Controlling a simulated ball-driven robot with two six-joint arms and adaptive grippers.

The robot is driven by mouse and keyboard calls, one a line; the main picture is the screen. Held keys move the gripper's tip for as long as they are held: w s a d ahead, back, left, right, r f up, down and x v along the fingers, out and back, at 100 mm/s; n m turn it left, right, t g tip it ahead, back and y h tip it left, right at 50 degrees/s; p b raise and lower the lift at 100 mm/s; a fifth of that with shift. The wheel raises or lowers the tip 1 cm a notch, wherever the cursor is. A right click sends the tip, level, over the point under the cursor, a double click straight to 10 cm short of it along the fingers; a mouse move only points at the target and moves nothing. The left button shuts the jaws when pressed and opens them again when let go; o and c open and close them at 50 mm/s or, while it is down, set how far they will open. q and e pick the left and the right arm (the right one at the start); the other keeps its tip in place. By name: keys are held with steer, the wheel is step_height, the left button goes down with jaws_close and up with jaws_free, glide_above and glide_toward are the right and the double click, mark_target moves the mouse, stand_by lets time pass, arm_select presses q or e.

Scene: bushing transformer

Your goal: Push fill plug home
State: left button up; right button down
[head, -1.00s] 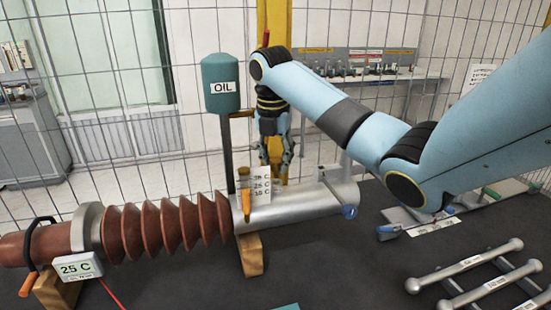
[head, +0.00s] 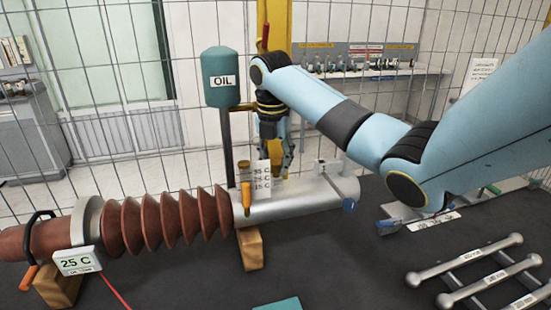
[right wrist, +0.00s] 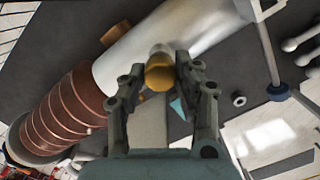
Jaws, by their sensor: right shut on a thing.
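My right gripper (head: 281,166) hangs downward over the silver tube (head: 295,200) of the bushing, at the back of the table. In the right wrist view my right gripper (right wrist: 156,72) has its two fingers on either side of a rounded brass piece, which I take as the fill plug (right wrist: 159,74). The gripper is shut on it. A paler metal end shows just beyond the brass, against the tube. How deep the plug sits cannot be told. In the head view the plug is not clear. My left gripper is not in view.
The teal oil tank (head: 222,77) stands left of my right gripper. A card with temperature marks (head: 262,178) and an orange handle (head: 246,198) are close to the tube's left end. Ribbed brown sheds (head: 165,225) extend left. A rod rack (head: 480,272) lies front right.

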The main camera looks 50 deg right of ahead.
mark_target(274, 164)
steer(key=shift+f, duration=0.7)
steer(key=c, duration=0.9)
jaws_free()
steer(key=r, duration=0.7)
steer(key=shift+s+a+r, duration=0.2)
steer(key=shift+a, duration=0.2)
